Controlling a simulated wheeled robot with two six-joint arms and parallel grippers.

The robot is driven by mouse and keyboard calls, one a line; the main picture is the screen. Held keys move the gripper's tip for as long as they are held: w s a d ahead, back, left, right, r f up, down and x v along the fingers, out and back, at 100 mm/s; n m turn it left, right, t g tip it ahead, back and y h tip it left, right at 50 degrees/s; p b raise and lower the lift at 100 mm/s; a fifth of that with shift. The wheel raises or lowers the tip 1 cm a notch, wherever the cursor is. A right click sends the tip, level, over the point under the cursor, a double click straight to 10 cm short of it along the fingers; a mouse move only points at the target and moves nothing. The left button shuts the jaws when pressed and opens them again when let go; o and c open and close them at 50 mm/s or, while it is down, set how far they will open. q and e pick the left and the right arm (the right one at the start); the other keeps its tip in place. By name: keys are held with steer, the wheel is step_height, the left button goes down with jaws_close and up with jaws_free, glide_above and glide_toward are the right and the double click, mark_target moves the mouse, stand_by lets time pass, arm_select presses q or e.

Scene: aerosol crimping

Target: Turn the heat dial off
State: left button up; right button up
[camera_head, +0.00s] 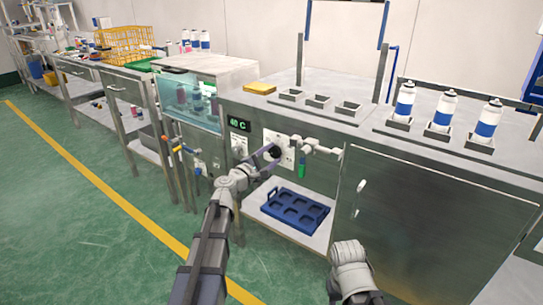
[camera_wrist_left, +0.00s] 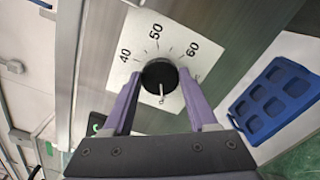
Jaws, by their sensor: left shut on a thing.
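The heat dial (camera_head: 273,152) is a black round knob on a white plate on the front of the steel cabinet. In the left wrist view the dial (camera_wrist_left: 160,75) sits on a plate marked 40, 50 and 60, and a pale pointer on it faces down, away from those numbers. My left gripper (camera_head: 270,154) is at the dial; in its wrist view the purple fingers (camera_wrist_left: 161,78) are on both sides of the knob, shut on it. The green display (camera_head: 238,124) reads 40 C.
A green-handled valve (camera_head: 301,170) and pipe stand close right of the dial. A blue tray (camera_head: 291,208) lies on the shelf below. Blue-and-white cans (camera_head: 440,113) stand on the cabinet top at the right. A glass-sided bath (camera_head: 178,100) is at the left.

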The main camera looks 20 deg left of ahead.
stand_by(0.4)
arm_select(q)
steer(key=o, duration=1.4)
steer(key=v, duration=0.8)
